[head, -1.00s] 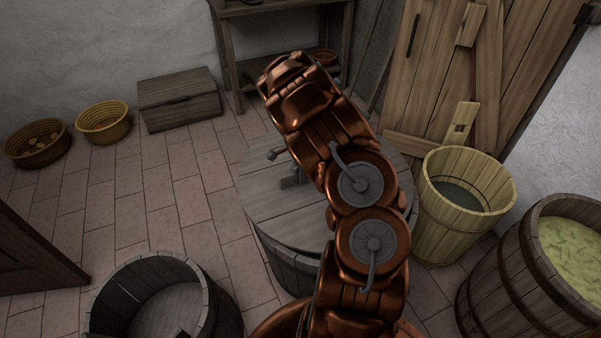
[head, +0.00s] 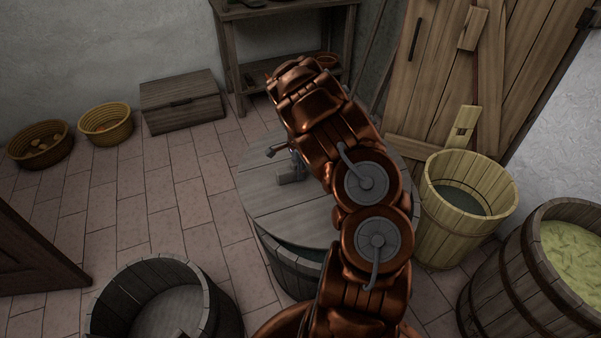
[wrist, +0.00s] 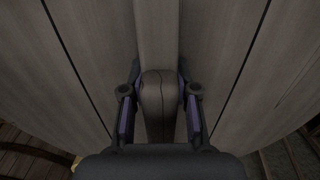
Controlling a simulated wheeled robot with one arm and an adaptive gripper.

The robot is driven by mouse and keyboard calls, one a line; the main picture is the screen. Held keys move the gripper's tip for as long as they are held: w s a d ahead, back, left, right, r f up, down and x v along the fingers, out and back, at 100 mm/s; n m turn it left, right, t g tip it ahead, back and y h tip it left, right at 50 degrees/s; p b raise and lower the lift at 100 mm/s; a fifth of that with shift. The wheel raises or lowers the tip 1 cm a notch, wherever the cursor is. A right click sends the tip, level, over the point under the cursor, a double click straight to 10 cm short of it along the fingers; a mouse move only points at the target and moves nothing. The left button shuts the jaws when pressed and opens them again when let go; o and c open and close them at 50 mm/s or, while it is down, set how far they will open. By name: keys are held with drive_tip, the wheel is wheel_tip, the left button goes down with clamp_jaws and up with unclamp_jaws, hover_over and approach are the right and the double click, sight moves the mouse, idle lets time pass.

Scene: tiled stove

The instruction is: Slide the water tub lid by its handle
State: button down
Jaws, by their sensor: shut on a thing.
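The water tub lid (head: 272,205) is a round grey plank lid on a wooden tub (head: 291,272) in the head view. It sits off-centre toward the back, and a strip of water shows at the tub's front edge. The lid's wooden handle (head: 291,176) is partly hidden by my arm in the head view. In the wrist view the handle (wrist: 157,95) runs up the middle, between the two fingers of my gripper (wrist: 160,112). The gripper is shut on the handle, one finger on each side. My arm hides the lid's right part in the head view.
A yellowish bucket (head: 437,222) stands right of the tub, and a barrel (head: 513,268) with green contents stands beyond it. An open dark tub (head: 108,303) is at the front left. A chest (head: 182,103) and baskets (head: 106,136) line the wall.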

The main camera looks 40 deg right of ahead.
sight(284, 151)
drive_tip(key=shift+w+d+b, duration=0.35)
drive_tip(key=shift+w+b, duration=0.2)
drive_tip(key=shift+w, duration=0.7)
drive_tip(key=shift+w+d+b, duration=0.4)
drive_tip(key=shift+w+b, duration=0.1)
drive_tip(key=shift+w, duration=0.8)
drive_tip(key=shift+w+d+b, duration=0.35)
drive_tip(key=shift+w+b, duration=0.2)
drive_tip(key=shift+w, duration=0.7)
drive_tip(key=shift+w+d, duration=0.3)
drive_tip(key=shift+w, duration=0.4)
drive_tip(key=shift+w+d+b, duration=0.2)
drive_tip(key=shift+w, duration=0.4)
drive_tip(key=shift+w+d+b, duration=0.15)
drive_tip(key=shift+w, duration=0.4)
drive_tip(key=shift+w+d, duration=0.25)
drive_tip(key=shift+w, duration=0.8)
drive_tip(key=shift+w+d, duration=0.1)
drive_tip(key=shift+d, duration=0.05)
drive_tip(key=c, duration=0.8)
unclamp_jaws()
